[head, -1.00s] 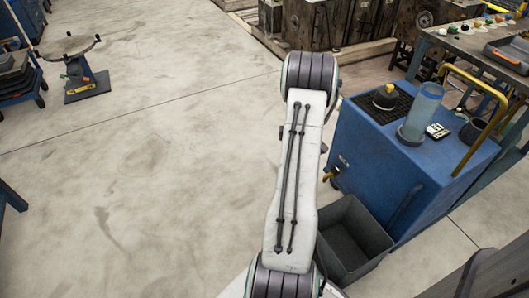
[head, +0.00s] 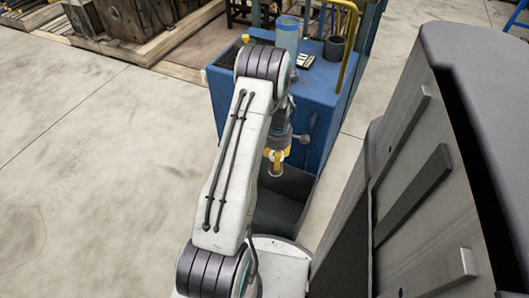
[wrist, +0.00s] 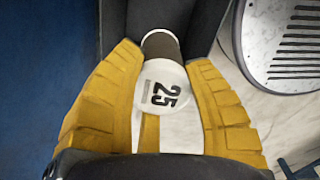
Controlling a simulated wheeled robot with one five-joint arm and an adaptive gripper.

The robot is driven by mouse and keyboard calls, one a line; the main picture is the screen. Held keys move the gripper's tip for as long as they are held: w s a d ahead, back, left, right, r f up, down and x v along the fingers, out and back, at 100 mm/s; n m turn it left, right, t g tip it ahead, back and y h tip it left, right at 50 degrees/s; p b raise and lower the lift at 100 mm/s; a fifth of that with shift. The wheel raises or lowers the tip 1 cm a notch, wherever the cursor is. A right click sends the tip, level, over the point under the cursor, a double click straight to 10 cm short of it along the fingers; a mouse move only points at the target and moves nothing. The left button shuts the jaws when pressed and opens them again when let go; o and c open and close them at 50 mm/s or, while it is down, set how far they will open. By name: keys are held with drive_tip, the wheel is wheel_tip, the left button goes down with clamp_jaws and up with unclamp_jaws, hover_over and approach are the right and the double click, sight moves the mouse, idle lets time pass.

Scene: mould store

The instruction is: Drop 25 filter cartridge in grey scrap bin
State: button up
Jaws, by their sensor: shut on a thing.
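The white filter cartridge marked 25 (wrist: 165,92), with a dark brown band, is between the yellow fingers of my gripper (wrist: 163,60) in the wrist view. My gripper is shut on it. In the head view my gripper (head: 277,157) points downward, with the end of the cartridge (head: 277,170) just showing below it. The dark grey scrap bin (head: 282,205) stands on the floor below my gripper, partly hidden by my arm. In the wrist view its dark walls (wrist: 196,22) show beyond the cartridge. The cartridge appears to be above the bin.
A blue cabinet (head: 318,88) with a yellow handle stands right behind the bin. A clear blue container (head: 287,32) and a dark cup (head: 335,47) are on top. A large grey block (head: 425,170) stands close on the right. The floor at left is clear.

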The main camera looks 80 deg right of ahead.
wheel_tip(320, 180, down, 14)
drive_tip(key=b, duration=0.8)
drive_tip(key=shift+b, duration=0.35)
drive_tip(key=shift+s, duration=0.1)
drive_tip(key=o, duration=1.3)
drive_tip(key=shift+r, duration=0.1)
wheel_tip(320, 180, up, 12)
idle(0.7)
